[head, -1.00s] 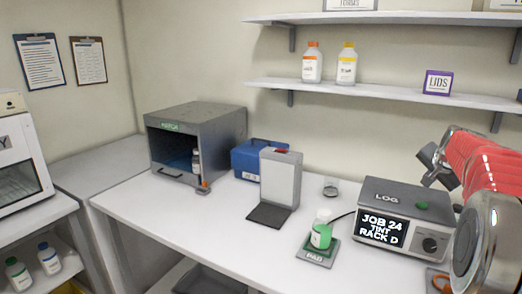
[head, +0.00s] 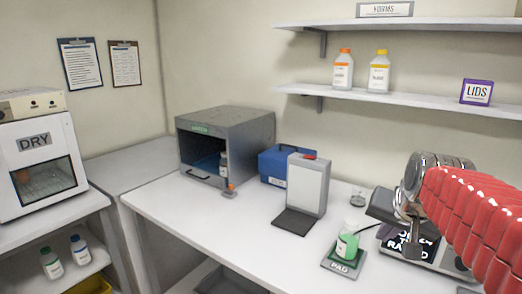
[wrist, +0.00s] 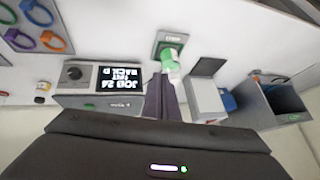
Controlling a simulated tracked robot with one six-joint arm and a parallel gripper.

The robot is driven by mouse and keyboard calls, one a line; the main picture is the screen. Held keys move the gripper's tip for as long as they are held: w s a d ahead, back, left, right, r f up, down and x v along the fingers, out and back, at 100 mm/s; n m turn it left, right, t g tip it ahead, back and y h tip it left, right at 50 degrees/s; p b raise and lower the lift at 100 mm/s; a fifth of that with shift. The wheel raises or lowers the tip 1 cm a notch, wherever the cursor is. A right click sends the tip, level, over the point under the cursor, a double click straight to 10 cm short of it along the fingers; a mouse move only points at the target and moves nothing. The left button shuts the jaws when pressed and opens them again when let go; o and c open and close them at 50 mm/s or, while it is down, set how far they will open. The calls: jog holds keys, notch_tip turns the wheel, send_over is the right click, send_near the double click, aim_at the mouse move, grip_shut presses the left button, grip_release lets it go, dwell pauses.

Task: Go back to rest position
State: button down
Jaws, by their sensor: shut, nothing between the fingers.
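My gripper (wrist: 163,90) is shut and empty in the wrist view, its dark fingers together. In the head view my red-sleeved arm comes in from the right, and the wrist end hangs over the grey LOG box (head: 440,258), partly hiding its screen. A bottle with green contents (head: 347,246) stands upright on the PAD (head: 338,266), left of the wrist and apart from it. In the wrist view this bottle (wrist: 173,55) shows just beyond the fingertips; the gap is hard to judge.
A white panel stand (head: 307,185), a blue box (head: 273,165) and a grey open cabinet (head: 240,135) stand at the back of the bench. Shelves with bottles (head: 379,73) hang above. A DRY oven (head: 20,165) is at left. The bench's front left is clear.

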jog(key=s+a+f+n, duration=0.2)
jog(key=s+a+f, duration=0.1)
jog(key=s, duration=0.3)
jog(key=s+a+f+n+g, duration=0.1)
jog(key=s+a+f+n, duration=0.1)
jog(key=s+a, duration=0.3)
jog(key=s+a+f+n+y, duration=0.1)
jog(key=s+a+f+n, duration=0.1)
jog(key=s+a+f, duration=0.2)
jog(key=s, duration=0.3)
jog(key=shift+s+f, duration=0.25)
jog(key=shift+f, duration=0.1)
